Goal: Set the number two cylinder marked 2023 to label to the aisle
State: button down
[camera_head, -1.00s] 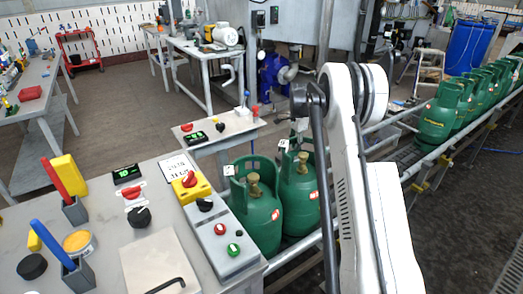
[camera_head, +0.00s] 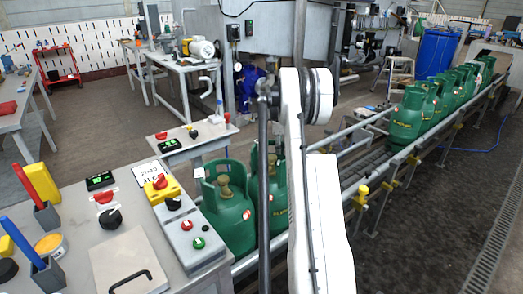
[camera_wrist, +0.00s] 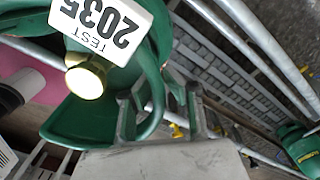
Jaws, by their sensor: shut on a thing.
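A green cylinder with a brass valve (camera_wrist: 86,80) fills the upper left of the wrist view. Its white tag (camera_wrist: 100,25) reads TEST 2035, not 2023. My gripper (camera_wrist: 162,105) is shut on the rim of this cylinder's green collar (camera_wrist: 150,122). In the head view, one green cylinder (camera_head: 230,212) stands at the near end of the conveyor, its white tag (camera_head: 198,173) too small to read. A second green cylinder (camera_head: 277,178) is beside it, partly behind my arm. My gripper is hidden in the head view, so I cannot tell there which cylinder it holds.
The roller conveyor (camera_head: 372,160) runs back right, with several green cylinders (camera_head: 407,115) at its far part. A control bench (camera_head: 130,255) with buttons stands at the left. A small side table (camera_head: 180,150) is beyond the near cylinders. Dark floor (camera_head: 430,220) lies open at right.

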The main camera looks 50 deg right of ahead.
jog(key=shift+s, duration=0.2)
dwell(0.3)
jog(key=c, duration=1.9)
grip_release()
jog(key=shift+o, duration=0.2)
jog(key=shift+r, duration=0.1)
notch_tip(320, 180, up, 12)
jog(key=shift+f, duration=0.1)
